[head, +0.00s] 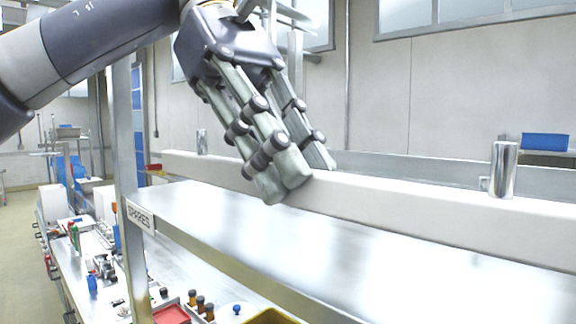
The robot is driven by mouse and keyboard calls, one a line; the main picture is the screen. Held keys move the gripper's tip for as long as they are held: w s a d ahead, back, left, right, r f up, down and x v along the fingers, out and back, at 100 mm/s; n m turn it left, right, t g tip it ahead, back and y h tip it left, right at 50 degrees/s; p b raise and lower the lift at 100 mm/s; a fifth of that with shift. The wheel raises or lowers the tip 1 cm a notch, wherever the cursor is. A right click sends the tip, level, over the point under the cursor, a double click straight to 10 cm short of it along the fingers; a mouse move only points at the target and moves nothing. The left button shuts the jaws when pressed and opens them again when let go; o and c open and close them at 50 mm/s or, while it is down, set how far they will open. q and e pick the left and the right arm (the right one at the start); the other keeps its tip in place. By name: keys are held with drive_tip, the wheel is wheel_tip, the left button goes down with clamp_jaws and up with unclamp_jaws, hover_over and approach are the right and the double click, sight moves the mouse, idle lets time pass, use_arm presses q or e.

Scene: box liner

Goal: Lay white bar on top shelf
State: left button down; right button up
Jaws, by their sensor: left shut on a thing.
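The white bar (420,208) is a long, straight beam that runs from the middle left to the right edge of the head view. My left gripper (300,180) comes down from above, and its grey fingers are shut on the bar left of the picture's middle. The top shelf (270,235) is a shiny metal surface in front of and below the bar, with a "SPARES" label (139,217) at its left end. I cannot tell whether the bar touches the shelf. My right gripper is not in view.
Metal cylinders show at the bar's top edge, one at the right (503,170) and one at the left (202,142). A metal post (130,190) stands at the shelf's left end. Below is a bench crowded with small parts and a red tray (171,314). The visible shelf top is clear.

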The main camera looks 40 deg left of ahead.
use_arm(q)
drive_tip(key=w+a+p, duration=0.2)
drive_tip(key=w+a, duration=0.2)
drive_tip(key=shift+w, duration=0.1)
drive_tip(key=shift+w+a+f, duration=0.15)
drive_tip(key=shift+w+a, duration=0.05)
drive_tip(key=shift+w, duration=0.05)
drive_tip(key=shift+w+a+p, duration=0.35)
drive_tip(key=shift+w+p, duration=0.1)
drive_tip(key=shift+p, duration=0.15)
wheel_tip(320, 180, down, 3)
drive_tip(key=shift+f, duration=0.4)
drive_tip(key=shift+s, duration=0.1)
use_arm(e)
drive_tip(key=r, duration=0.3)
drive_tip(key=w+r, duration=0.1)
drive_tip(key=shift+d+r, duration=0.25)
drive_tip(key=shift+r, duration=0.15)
use_arm(q)
drive_tip(key=shift+d, duration=0.1)
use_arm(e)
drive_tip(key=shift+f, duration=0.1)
